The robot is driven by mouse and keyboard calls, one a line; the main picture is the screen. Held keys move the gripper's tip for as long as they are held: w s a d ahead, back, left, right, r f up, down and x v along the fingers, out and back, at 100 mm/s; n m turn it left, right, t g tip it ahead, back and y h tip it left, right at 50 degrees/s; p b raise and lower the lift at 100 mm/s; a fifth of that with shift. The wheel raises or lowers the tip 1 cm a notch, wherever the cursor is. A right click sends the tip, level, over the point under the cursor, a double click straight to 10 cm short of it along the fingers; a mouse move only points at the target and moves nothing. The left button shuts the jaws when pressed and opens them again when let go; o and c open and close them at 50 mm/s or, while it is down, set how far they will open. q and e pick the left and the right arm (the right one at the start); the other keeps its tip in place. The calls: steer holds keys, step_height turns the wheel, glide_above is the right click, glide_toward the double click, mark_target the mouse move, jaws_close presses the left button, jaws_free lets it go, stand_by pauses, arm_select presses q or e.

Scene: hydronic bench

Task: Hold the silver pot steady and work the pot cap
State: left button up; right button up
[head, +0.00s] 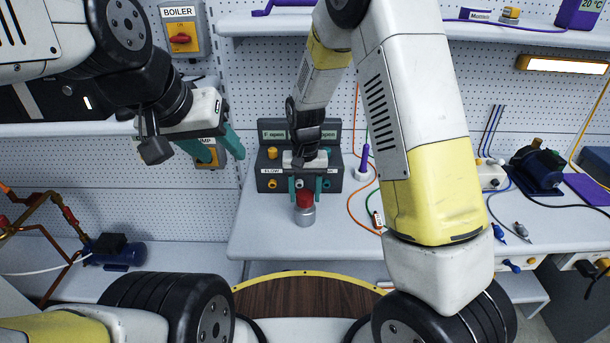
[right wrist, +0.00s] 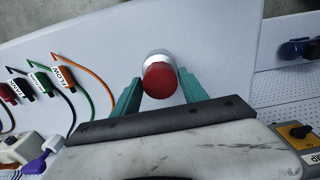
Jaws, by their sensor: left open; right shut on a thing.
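The silver pot (head: 304,217) stands upright near the front edge of the bench, in front of the dark connector block. Its red pot cap (head: 305,198) is on top. In the right wrist view the cap (right wrist: 161,80) lies between the teal fingers, with the silver pot (right wrist: 157,55) beyond it. My right gripper (head: 306,195) points down from above and is shut on the cap. My left gripper (head: 224,158) is open and empty, up and to the left of the pot, in front of the pegboard and apart from the pot.
The connector block (head: 265,183) stands just behind the pot. Orange and green cables (head: 357,213) lie to its right. A boiler switch (head: 180,38) and a pump switch (head: 207,157) are on the pegboard near my left arm. A round wooden stool or table top (head: 300,295) is below.

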steer(key=shift+f, duration=0.55)
steer(key=o, duration=1.5)
steer(key=shift+c, duration=0.2)
step_height(320, 180, up, 8)
steer(key=shift+f, duration=0.15)
steer(key=s+d+r+t+y, duration=0.1)
steer(key=s+d+r+t, duration=0.2)
steer(key=s+d+r, duration=0.4)
steer(key=s+d+r+t+y, duration=0.1)
steer(key=s+d+r+t, duration=0.2)
steer(key=s+d+r, duration=0.4)
steer(key=s+r, duration=0.5)
steer(key=r, duration=0.1)
steer(key=shift+s, duration=0.35)
